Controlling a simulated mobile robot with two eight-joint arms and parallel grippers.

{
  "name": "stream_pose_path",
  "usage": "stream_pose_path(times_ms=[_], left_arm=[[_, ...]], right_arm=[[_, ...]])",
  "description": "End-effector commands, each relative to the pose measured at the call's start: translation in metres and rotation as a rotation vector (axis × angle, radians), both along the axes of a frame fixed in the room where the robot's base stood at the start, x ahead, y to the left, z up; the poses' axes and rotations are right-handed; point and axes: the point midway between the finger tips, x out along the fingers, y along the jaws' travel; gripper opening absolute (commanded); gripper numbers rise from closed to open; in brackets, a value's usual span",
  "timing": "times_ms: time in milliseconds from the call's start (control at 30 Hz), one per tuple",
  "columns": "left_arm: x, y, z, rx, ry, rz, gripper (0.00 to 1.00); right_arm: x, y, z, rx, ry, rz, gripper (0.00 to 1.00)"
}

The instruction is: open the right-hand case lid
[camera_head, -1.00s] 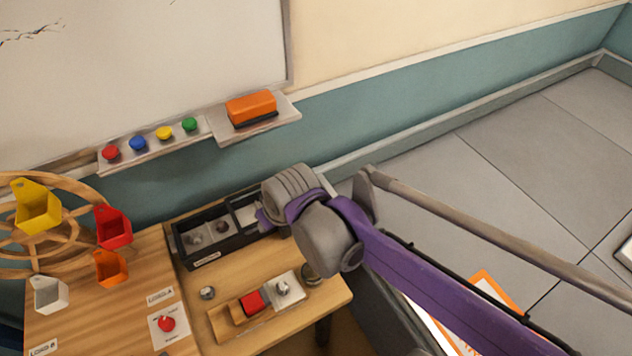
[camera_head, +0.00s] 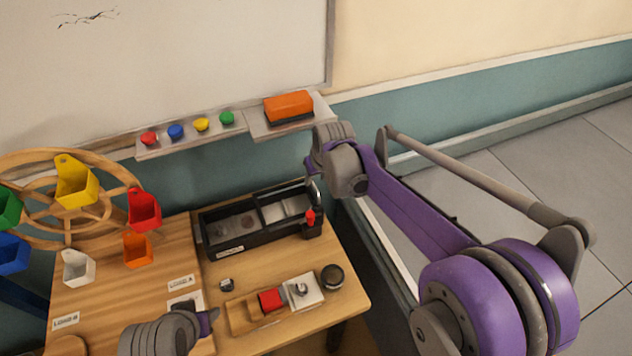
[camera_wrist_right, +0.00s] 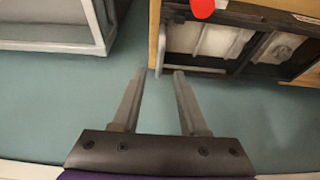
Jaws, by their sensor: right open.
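The black case (camera_head: 222,251) stands at the back of the wooden table, with two pale-looking sections side by side. I cannot tell clearly whether the right-hand section (camera_head: 286,207) is covered by a lid. The case also shows upside down at the upper right of the right wrist view (camera_wrist_right: 258,68), with a grey bar along its near end. My right gripper (camera_wrist_right: 157,82) is open and empty, its fingers apart from the case, over the teal surface. In the head view its wrist is beyond the case's right end. My left gripper (camera_head: 208,320) is at the bottom; its fingers are unclear.
A red-topped item in a dark holder (camera_head: 311,222) stands at the case's right end. A wooden tray (camera_head: 242,318) with a red block, a round dark pot (camera_head: 332,277) and a wooden wheel with coloured cups (camera_head: 60,212) are nearby. The whiteboard ledge (camera_head: 180,144) runs behind.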

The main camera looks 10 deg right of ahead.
Motion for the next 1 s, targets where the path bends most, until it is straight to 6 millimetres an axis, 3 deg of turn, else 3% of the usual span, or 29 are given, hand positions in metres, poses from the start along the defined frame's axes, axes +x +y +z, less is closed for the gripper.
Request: stream_pose_path(times_ms=[233, 600, 833, 1000], left_arm=[[0.0, 0.0, -0.002, 0.0, 0.001, 0.0, 0.5], [0.0, 0.0, -0.002, 0.0, 0.001, 0.0, 0.5], [0.0, 0.0, -0.002, 0.0, 0.001, 0.0, 0.5], [0.0, 0.0, -0.002, 0.0, 0.001, 0.0, 0.5]], right_arm=[[0.012, 0.002, -0.03, 0.0, 0.0, 0.0, 0.43], [0.014, 0.003, -0.036, 0.0, 0.0, 0.0, 0.43], [0.014, 0.003, -0.035, 0.0, 0.0, 0.0, 0.04], [0.014, 0.003, -0.035, 0.0, 0.0, 0.0, 0.0]])
